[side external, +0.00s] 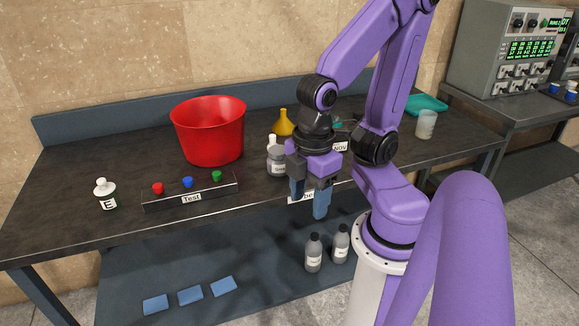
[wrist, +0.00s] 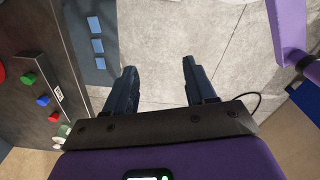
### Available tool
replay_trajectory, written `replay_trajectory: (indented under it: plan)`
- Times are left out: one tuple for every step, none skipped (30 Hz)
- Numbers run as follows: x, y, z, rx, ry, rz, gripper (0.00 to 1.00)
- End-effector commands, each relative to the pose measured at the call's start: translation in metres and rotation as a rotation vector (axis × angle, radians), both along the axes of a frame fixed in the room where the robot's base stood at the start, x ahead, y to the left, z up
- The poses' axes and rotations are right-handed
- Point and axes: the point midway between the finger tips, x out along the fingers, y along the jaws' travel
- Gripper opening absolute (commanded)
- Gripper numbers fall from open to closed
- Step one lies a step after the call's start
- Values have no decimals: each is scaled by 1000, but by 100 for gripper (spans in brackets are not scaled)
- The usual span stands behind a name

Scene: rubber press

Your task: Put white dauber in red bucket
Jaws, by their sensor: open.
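The red bucket (side external: 208,135) stands upright on the dark bench, left of my gripper in the side view. A sliver of it shows at the left edge of the wrist view (wrist: 2,73). A small white bottle marked E (side external: 105,195) stands at the bench's left. A grey jar with a white top (side external: 277,160) stands right of the bucket, partly behind my gripper. I cannot tell for certain which is the white dauber. My gripper (side external: 309,202) is open and empty, by the bench's front edge. In the wrist view its fingers (wrist: 159,70) are apart over the floor.
A black rack labelled Test (side external: 190,197) with red, blue and green caps is in front of the bucket. Two grey bottles (side external: 313,255) and blue pads (side external: 190,294) are on the lower shelf. The bench's far left is clear.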

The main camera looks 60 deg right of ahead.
Motion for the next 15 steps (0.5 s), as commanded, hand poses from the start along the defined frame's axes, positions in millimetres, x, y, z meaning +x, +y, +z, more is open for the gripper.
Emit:
replay_trajectory:
  plan:
    - [0,0,0,0,1,-1,55]
    - [0,0,0,0,1,-2,55]
    - [0,0,0,0,1,-2,55]
    - [0,0,0,0,1,-2,55]
    - [0,0,0,0,1,-3,55]
    - [0,0,0,0,1,-3,55]
    - [0,0,0,0,1,-4,55]
    - [1,0,0,1,1,-7,55]
    - [3,0,0,1,0,-16,55]
    - [5,0,0,3,-1,-28,55]
    - [8,0,1,5,-4,-45,55]
    - [14,0,1,8,-8,-75,55]
    - [20,0,1,12,-12,-103,55]
    - [26,-1,2,15,-17,-137,55]
    - [37,-2,2,20,-25,-190,55]
